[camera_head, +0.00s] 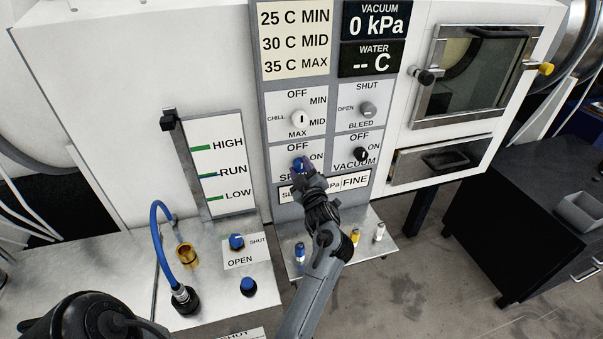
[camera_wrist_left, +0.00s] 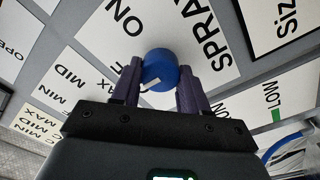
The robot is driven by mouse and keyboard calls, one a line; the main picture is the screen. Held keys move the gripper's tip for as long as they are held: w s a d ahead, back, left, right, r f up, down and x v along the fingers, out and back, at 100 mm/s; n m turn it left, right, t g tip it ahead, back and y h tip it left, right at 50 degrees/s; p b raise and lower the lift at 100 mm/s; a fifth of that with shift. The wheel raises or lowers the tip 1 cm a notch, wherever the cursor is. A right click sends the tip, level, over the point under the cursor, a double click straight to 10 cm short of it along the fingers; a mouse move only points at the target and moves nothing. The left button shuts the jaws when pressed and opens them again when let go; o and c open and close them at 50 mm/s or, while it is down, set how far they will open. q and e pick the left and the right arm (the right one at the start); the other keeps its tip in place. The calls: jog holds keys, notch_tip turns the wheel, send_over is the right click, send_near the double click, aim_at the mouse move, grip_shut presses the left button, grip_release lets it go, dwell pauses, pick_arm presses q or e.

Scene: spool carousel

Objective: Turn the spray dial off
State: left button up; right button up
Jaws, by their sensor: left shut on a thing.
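The blue spray dial (camera_head: 298,163) is on the lower left square of the control panel, with OFF above it and ON to its right. My left gripper (camera_head: 301,170) reaches up from below and is shut on this dial. In the left wrist view, the purple fingers (camera_wrist_left: 160,88) hold the blue dial (camera_wrist_left: 160,66) from both sides. A short white mark on the dial points to the lower left there, away from the word ON. The gripper body hides part of the label around the dial. My right gripper is not in view.
The chill dial (camera_head: 299,119) is above, and the black vacuum dial (camera_head: 361,154) is close on the right. The bleed dial (camera_head: 368,109) is at the upper right. A metal shelf below carries small blue, yellow and white-topped fittings. A blue hose (camera_head: 155,230) stands at the left.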

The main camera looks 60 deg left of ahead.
pick_arm(q)
jog(key=shift+n, duration=0.4)
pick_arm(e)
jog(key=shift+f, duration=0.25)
pick_arm(q)
jog(key=o, duration=1.1)
jog(key=shift+c, duration=0.2)
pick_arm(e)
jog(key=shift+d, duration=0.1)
pick_arm(q)
jog(key=shift+r, duration=0.1)
